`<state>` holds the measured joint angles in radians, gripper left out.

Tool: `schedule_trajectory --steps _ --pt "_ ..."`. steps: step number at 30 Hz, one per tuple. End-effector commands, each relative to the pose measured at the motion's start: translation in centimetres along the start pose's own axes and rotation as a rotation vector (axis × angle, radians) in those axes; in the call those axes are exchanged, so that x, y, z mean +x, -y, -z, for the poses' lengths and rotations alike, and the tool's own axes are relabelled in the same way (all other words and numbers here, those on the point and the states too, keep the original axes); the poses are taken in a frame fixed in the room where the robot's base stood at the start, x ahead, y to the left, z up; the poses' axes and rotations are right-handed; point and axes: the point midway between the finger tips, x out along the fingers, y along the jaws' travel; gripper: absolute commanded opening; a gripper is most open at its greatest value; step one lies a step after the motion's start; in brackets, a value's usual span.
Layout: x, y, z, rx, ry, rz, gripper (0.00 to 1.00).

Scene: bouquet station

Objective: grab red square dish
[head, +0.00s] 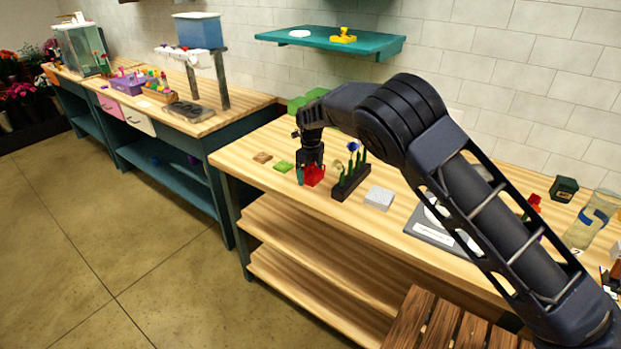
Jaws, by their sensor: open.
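A red square dish (314,177) is on the near wooden table in the head view, towards its left part. My gripper (309,173) points down right at the dish, and its fingers partly cover it. One finger shows at the dish's left side. The gripper is open. I cannot tell whether the fingers touch the dish, and its far side is hidden behind the gripper.
A dark holder (350,183) with flowers stands close to the right of the dish. A green piece (284,166) and a brown piece (262,157) lie to the left. A grey block (379,197) is further right. A teal wall shelf (330,40) hangs behind. The table's front left is clear.

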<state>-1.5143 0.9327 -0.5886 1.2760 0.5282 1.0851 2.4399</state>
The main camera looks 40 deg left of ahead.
Motion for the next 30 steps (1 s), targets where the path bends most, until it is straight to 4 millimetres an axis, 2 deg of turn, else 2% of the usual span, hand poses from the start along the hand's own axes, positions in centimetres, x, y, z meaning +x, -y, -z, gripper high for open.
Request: schedule_trajectory --steps 2,13,23,26,30 --pt "0.0 0.0 0.0 0.0 0.0 0.0 0.96" --pt "-0.1 0.0 0.0 0.0 0.0 0.0 0.23" --pt "-0.6 0.0 -0.1 0.0 0.002 0.0 0.23" --pt "-1.7 0.0 -0.1 0.001 0.004 0.0 0.23" --pt "-4.4 0.1 -0.1 0.0 0.005 0.001 0.23"
